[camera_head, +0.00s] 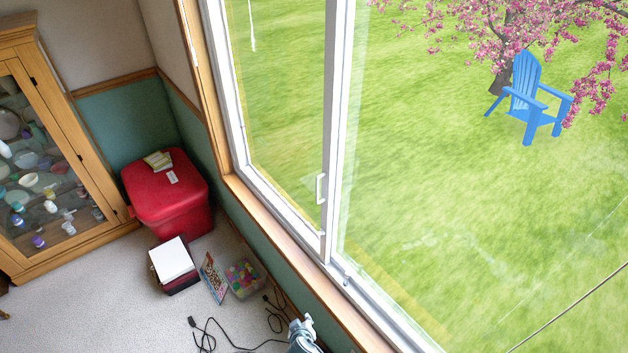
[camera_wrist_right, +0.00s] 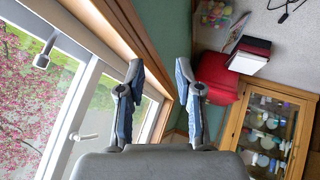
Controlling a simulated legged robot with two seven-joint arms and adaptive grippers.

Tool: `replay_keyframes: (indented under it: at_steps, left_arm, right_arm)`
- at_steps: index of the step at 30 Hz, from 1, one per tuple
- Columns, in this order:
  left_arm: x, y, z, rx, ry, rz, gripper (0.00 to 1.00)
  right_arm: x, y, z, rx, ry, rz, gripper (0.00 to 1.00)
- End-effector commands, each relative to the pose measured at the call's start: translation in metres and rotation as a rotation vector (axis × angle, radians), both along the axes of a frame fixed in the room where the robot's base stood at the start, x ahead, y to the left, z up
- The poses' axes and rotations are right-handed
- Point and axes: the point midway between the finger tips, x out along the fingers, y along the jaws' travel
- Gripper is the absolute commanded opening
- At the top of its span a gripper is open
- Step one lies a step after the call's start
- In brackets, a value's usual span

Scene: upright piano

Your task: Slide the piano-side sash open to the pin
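The window has a white-framed sash (camera_head: 329,120) with a small white upright handle (camera_head: 320,188) near the bottom of its stile. The handle also shows in the right wrist view (camera_wrist_right: 86,137). A small pin-like fitting (camera_head: 346,281) sits on the lower window frame, right of that stile; a grey knob (camera_wrist_right: 42,60) near the frame in the wrist view may be the same fitting. My right gripper (camera_head: 303,326) is at the bottom of the head view, below the sill and apart from the handle. Its fingers (camera_wrist_right: 160,75) are spread and empty. My left gripper is not in view. The piano is not visible.
The wooden sill (camera_head: 290,228) runs along the window. A glass-door cabinet (camera_head: 75,240) stands at left.

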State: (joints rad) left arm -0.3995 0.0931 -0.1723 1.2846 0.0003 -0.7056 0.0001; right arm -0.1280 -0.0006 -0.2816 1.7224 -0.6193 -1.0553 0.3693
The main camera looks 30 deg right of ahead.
Motion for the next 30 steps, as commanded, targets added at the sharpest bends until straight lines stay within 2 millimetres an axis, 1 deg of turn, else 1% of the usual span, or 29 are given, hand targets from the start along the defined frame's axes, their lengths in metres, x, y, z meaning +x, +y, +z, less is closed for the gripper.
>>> replay_keyframes:
  at_steps: [1, 2, 3, 5, 6, 8, 9, 12, 15, 17, 19, 23, 30]
  left_arm:
    - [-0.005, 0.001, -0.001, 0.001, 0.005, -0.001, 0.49]
    - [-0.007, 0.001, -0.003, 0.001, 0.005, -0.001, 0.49]
    - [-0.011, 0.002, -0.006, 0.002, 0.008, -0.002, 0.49]
    - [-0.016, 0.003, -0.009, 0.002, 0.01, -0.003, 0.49]
    - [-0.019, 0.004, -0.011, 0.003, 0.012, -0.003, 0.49]
    - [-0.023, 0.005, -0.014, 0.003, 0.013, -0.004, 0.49]
    - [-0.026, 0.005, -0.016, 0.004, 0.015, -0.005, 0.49]
    - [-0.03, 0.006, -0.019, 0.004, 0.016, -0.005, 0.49]
    - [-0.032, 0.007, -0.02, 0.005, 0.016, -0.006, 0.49]
    - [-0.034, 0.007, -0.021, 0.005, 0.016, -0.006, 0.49]
    - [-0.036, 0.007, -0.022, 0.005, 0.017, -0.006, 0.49]
    - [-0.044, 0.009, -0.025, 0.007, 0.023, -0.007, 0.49]
    - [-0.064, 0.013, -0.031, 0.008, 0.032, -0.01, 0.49]
  right_arm:
    - [0.034, 0.001, 0.058, -0.03, -0.125, -0.052, 0.35]
    - [0.049, 0.0, 0.092, -0.049, -0.2, -0.091, 0.35]
    - [0.065, -0.003, 0.137, -0.071, -0.3, -0.145, 0.35]
    - [0.08, -0.006, 0.202, -0.09, -0.451, -0.23, 0.35]
    - [0.085, -0.009, 0.242, -0.098, -0.545, -0.286, 0.35]
    - [0.086, -0.014, 0.294, -0.099, -0.671, -0.365, 0.35]
    - [0.083, -0.017, 0.323, -0.098, -0.745, -0.412, 0.35]
    - [0.074, -0.022, 0.375, -0.086, -0.885, -0.502, 0.35]
    - [0.068, -0.026, 0.399, -0.079, -0.954, -0.549, 0.35]
    - [0.068, -0.029, 0.404, -0.079, -0.97, -0.559, 0.35]
    - [0.072, -0.034, 0.405, -0.081, -0.972, -0.561, 0.35]
    - [0.086, -0.052, 0.405, -0.083, -0.97, -0.561, 0.35]
    - [0.125, -0.095, 0.405, -0.085, -0.968, -0.558, 0.35]
